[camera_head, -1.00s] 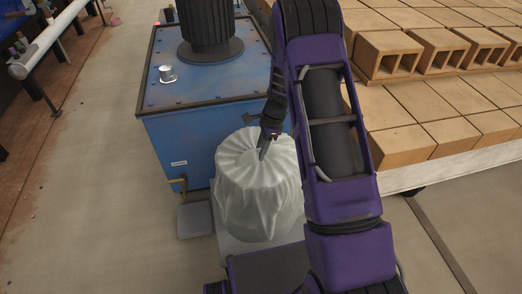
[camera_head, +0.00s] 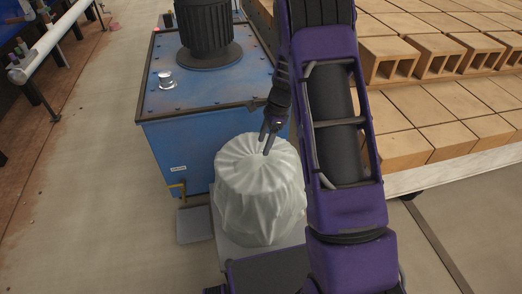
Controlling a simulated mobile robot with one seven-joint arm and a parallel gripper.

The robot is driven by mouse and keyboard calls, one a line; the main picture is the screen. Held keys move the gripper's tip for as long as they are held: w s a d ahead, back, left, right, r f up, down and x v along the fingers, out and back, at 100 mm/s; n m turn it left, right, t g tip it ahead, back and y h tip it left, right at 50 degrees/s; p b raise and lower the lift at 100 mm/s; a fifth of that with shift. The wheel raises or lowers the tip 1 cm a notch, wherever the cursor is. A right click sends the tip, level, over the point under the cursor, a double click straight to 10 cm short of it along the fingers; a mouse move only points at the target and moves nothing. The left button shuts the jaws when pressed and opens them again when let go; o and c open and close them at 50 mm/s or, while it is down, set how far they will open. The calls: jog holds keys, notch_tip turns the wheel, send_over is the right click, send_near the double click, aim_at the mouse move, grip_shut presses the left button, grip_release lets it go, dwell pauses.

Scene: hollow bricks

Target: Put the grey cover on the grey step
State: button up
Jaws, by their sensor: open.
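The grey cover (camera_head: 258,195) is a pale, pleated, dome-like shape, standing upright in the lower middle. How the cover's far side sits is hidden. My gripper (camera_head: 267,146) points down at the top of the cover with its two fingers apart. The fingertips overlap the cover's top in the picture; I cannot tell whether they touch it. Nothing shows between the fingers.
A blue machine box (camera_head: 210,90) with a black motor (camera_head: 207,30) stands just behind the cover. Hollow bricks (camera_head: 390,60) fill the right side beyond my arm. The floor at left is open.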

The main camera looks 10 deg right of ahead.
jog(key=v, duration=0.5)
jog(key=shift+r+p, duration=0.25)
jog(key=shift+p, duration=0.05)
